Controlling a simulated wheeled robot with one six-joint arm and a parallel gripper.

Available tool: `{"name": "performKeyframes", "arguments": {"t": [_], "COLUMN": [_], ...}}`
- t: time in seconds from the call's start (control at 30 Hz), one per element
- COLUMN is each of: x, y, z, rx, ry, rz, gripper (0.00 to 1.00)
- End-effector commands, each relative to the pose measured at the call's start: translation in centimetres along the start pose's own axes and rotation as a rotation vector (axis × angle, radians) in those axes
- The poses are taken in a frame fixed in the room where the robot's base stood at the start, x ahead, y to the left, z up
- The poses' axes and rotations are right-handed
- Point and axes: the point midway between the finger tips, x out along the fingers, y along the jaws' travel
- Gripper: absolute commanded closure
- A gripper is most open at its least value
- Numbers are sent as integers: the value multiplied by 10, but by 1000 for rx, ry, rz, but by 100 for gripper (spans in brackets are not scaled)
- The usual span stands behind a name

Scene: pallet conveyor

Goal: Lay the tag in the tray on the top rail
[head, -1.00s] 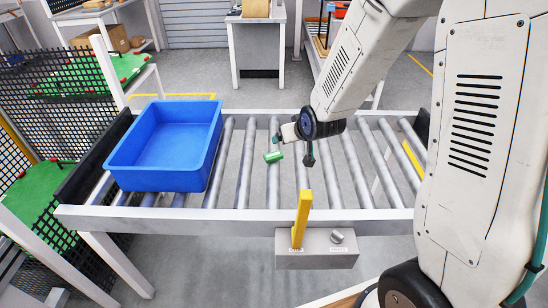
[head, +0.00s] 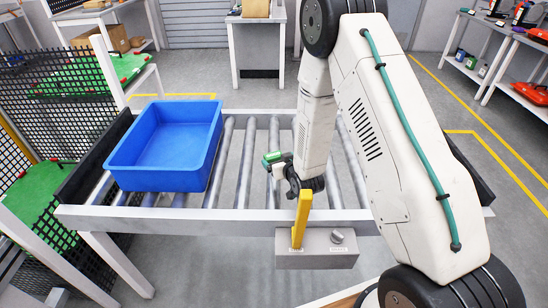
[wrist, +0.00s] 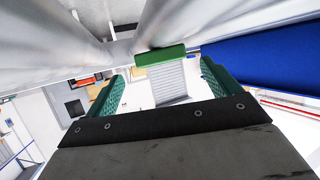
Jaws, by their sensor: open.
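A small green block, which looks like the tag (head: 271,157), is on the rollers right of the blue tray. In the wrist view the green piece (wrist: 160,55) shows beyond and between my fingertips, against the rollers. My gripper (head: 283,162) is close beside it in the head view, partly hidden by its own wrist. The wrist view shows the two teal fingers (wrist: 160,72) spread apart with nothing held. I cannot tell whether they touch the green piece. The blue tray (head: 160,180) sits on the left of the conveyor and looks empty.
The conveyor's near rail (head: 190,221) carries a grey control box (head: 315,258) with a yellow upright lever (head: 300,220), close below my wrist. Mesh fencing (head: 50,100) stands at the left. Bare rollers lie right of the tray.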

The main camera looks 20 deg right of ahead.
Motion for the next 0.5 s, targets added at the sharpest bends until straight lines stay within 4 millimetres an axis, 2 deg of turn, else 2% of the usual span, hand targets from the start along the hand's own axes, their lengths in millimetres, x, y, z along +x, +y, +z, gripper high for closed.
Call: {"name": "performKeyframes", "arguments": {"t": [0.23,0.5], "x": [36,42], "y": [-2,-2], "z": [-2,-2], "rx": [0,0], "ry": [-1,-1], "rz": [0,0], "gripper": [11,11]}}
